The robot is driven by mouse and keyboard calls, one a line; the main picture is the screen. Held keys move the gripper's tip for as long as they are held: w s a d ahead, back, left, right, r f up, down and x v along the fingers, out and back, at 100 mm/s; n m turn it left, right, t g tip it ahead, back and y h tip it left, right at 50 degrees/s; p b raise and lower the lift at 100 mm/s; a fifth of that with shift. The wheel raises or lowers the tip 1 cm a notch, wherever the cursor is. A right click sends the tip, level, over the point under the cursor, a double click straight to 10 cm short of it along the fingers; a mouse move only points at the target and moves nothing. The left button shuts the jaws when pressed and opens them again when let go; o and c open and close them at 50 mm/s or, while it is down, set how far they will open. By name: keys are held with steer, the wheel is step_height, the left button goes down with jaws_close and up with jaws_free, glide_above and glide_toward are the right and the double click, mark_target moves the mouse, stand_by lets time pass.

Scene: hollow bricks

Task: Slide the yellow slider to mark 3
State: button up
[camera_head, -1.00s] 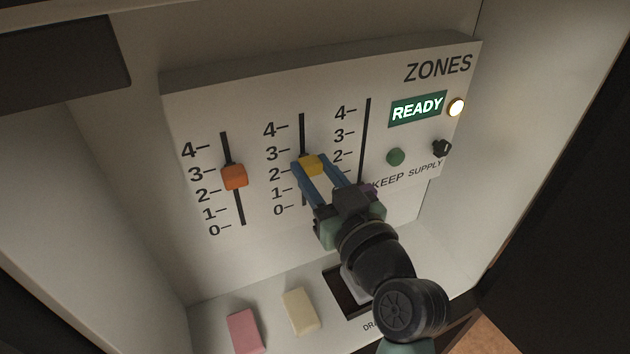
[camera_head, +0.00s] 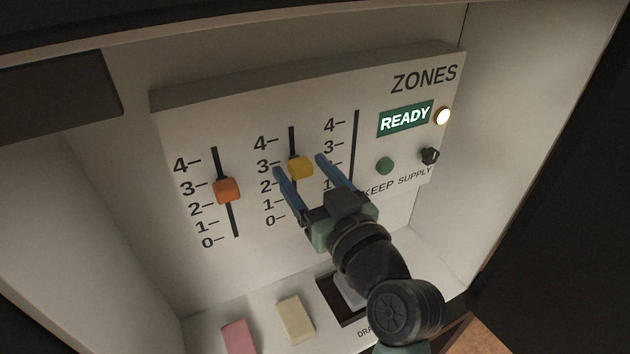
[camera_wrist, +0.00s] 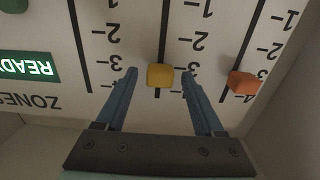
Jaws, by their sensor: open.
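The yellow slider (camera_head: 300,167) is a block on the middle track of the white ZONES panel. It sits at about mark 3 (camera_head: 262,167) of its scale. It also shows in the wrist view (camera_wrist: 160,75), near the mark 3 level. My gripper (camera_head: 299,164) is open, with one blue finger on each side of the slider. In the wrist view (camera_wrist: 157,74) gaps show between the slider and both fingers.
An orange slider (camera_head: 228,190) sits near mark 3 on the left track. The right track (camera_head: 356,135) is partly behind my gripper. A green READY sign (camera_head: 405,119), lit lamp (camera_head: 443,116), green button (camera_head: 385,165) and black knob (camera_head: 430,156) are at right. Pink (camera_head: 238,337) and cream (camera_head: 296,319) blocks lie below.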

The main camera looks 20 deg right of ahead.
steer(key=s+b, duration=0.1)
steer(key=s, duration=1.2)
steer(key=shift+d+b, duration=0.25)
steer(key=shift+b, duration=0.15)
